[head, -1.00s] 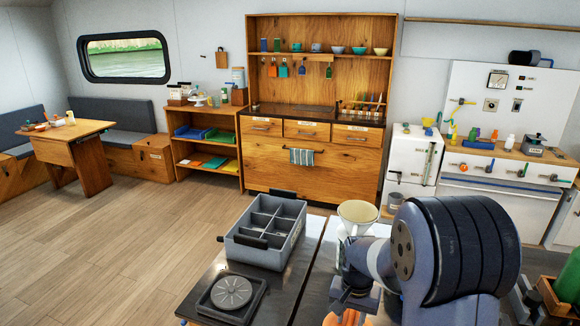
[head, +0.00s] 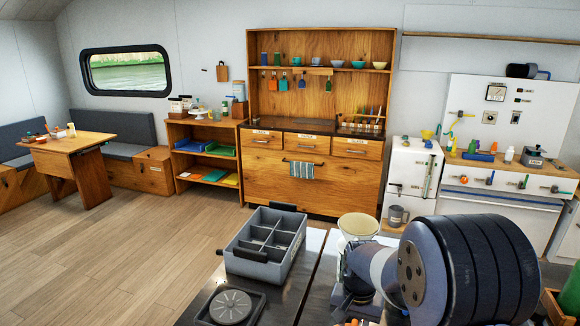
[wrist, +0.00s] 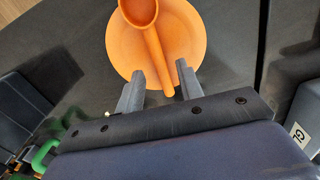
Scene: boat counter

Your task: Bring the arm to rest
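My arm (head: 450,270) is bent at the lower right of the head view, over the dark counter. My gripper (wrist: 160,72) shows in the wrist view with its two grey fingers apart. An orange round dish (wrist: 190,45) lies below the fingertips, with an orange spoon (wrist: 140,10) on it. The spoon's handle runs down the picture between the fingers, and neither finger visibly touches it. In the head view my arm hides the gripper's fingers.
A grey divided crate (head: 250,258) and a dark square item with a round grey disc (head: 231,306) stand on the counter, left of my arm. A cream cone-shaped vessel (head: 358,227) stands close beside my arm. Open wooden floor (head: 120,250) lies at the left.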

